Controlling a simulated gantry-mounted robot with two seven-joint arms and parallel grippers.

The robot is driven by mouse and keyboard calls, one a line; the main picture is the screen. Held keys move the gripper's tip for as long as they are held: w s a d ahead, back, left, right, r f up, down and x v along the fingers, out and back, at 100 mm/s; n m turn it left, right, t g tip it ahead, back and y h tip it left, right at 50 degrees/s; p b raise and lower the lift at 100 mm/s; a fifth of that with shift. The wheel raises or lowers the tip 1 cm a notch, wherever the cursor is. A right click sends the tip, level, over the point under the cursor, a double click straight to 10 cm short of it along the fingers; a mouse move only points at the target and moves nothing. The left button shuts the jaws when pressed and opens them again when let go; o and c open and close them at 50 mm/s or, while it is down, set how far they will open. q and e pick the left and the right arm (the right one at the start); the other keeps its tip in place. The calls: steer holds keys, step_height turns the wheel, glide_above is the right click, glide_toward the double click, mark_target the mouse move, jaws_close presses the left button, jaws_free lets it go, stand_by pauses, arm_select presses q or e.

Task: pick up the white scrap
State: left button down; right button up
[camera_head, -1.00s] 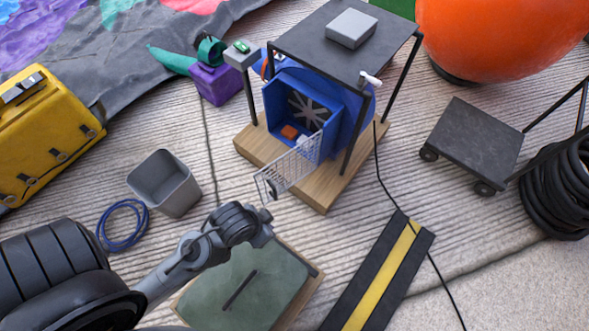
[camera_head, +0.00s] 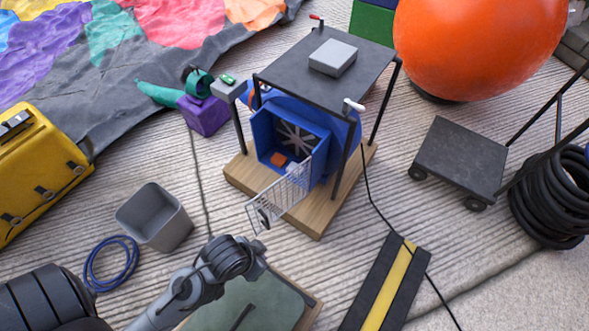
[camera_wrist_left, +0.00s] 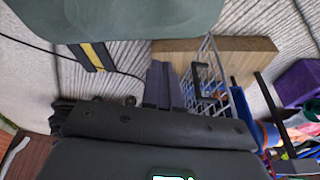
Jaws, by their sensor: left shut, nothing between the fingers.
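A small white piece (camera_head: 292,166), likely the white scrap, shows at the mouth of the blue blower housing (camera_head: 262,137), beside an orange block (camera_head: 278,159). The open wire mesh door (camera_head: 285,192) hangs in front of it. My left arm reaches in from the lower left, its wrist short of the door. In the left wrist view my left gripper (camera_wrist_left: 160,82) is shut and empty, beside the mesh door (camera_wrist_left: 214,85) and its dark handle (camera_wrist_left: 201,80). I cannot make out the scrap there. My right gripper is not in view.
The blower stands on a wooden base (camera_head: 310,220) under a dark frame top (camera_head: 300,75). A grey bin (camera_head: 155,218), blue cable coil (camera_head: 110,265) and green board (camera_head: 262,300) lie near my arm. A black cord runs right of the base, past a black-yellow ramp (camera_head: 388,285).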

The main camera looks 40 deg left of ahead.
arm_select(q)
steer(key=c, duration=1.8)
jaws_free()
steer(key=o, duration=1.4)
steer(key=shift+c, duration=0.2)
